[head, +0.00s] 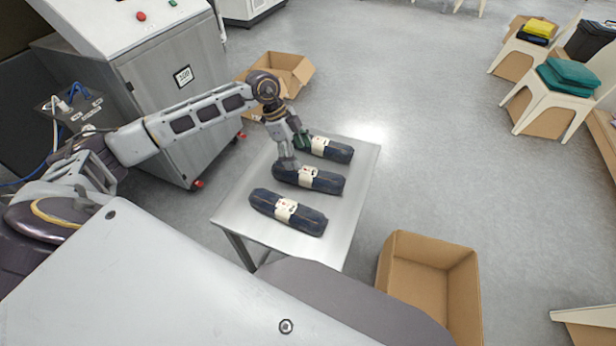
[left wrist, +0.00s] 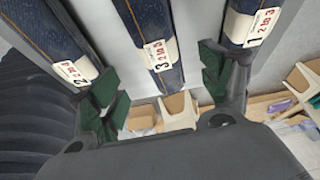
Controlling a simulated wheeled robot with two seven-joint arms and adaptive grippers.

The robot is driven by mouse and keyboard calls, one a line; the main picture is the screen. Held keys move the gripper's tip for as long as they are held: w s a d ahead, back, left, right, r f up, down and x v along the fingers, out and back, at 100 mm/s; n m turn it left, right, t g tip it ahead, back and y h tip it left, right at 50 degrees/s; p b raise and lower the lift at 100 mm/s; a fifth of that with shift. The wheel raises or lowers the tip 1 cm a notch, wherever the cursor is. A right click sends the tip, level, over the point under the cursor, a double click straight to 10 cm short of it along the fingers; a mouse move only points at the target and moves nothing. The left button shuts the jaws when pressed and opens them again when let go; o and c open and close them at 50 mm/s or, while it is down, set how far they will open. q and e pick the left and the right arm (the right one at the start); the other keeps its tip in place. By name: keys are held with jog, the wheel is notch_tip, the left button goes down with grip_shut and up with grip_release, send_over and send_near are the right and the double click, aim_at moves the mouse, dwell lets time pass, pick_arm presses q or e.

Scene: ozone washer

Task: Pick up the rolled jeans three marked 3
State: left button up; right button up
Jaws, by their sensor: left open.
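Three dark blue rolled jeans with white paper bands lie side by side on a metal table. In the left wrist view the middle roll, rolled jeans three (left wrist: 146,22), has a band marked 3. The roll on the left (left wrist: 35,25) is marked 2 and the one on the right (left wrist: 250,22) is marked 1. In the head view the middle roll (head: 325,182) lies between the near roll (head: 302,221) and the far roll (head: 338,152). My left gripper (head: 294,152) is open above the rolls. In the left wrist view its green-padded fingers (left wrist: 160,84) are on either side of the middle roll.
The metal table (head: 245,223) has bare surface around the rolls. An open cardboard box (head: 432,250) stands on the floor to the right, another (head: 285,68) behind the table. A grey machine cabinet (head: 175,100) stands close on the left.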

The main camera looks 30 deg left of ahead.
aim_at(307, 171)
pick_arm(q)
jog(key=shift+x, duration=2.2)
jog(key=shift+f, duration=0.1)
jog(key=shift+a+p+x, duration=0.1)
jog(key=shift+p+x, duration=0.15)
jog(key=shift+x, duration=1)
jog(key=shift+a+p+x, duration=0.15)
jog(key=shift+p+x, duration=0.1)
jog(key=shift+x, duration=0.95)
jog(key=shift+s+f, duration=0.15)
jog(key=shift+c, duration=0.3)
jog(key=c, duration=1.2)
jog(key=shift+c, duration=0.5)
